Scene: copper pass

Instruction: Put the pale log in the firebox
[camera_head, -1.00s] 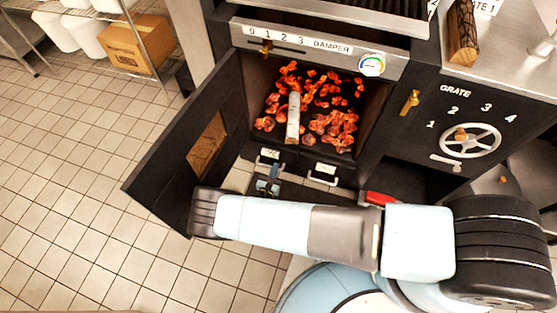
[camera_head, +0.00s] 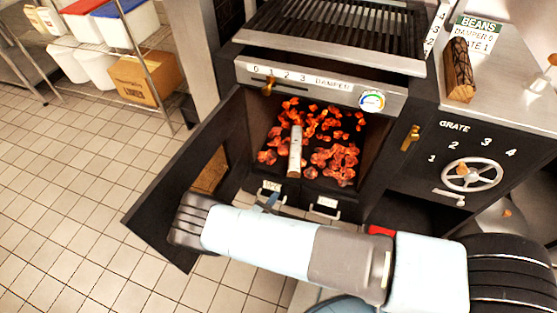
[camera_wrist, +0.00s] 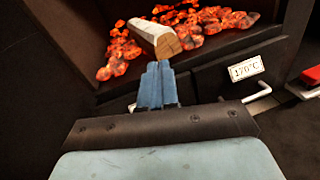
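The pale log (camera_head: 295,152) lies inside the open firebox (camera_head: 262,125), on glowing coals, with its near end toward the opening. In the wrist view the log (camera_wrist: 150,33) shows its cut end just beyond my fingertips. My gripper (camera_wrist: 158,66) has its blue fingers together, with nothing seen between them. In the head view my gripper (camera_head: 270,199) is in front of the firebox opening, apart from the log and partly hidden by my arm. The firebox door (camera_head: 185,180) stands open to the left.
A dark log (camera_head: 458,72) lies on the steel counter at right. A grill grate (camera_head: 340,30) is above the firebox. The grate wheel (camera_head: 472,175) and brass handle (camera_head: 410,138) are at right. A cardboard box (camera_head: 140,78) sits on a shelf. Floor at left is clear.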

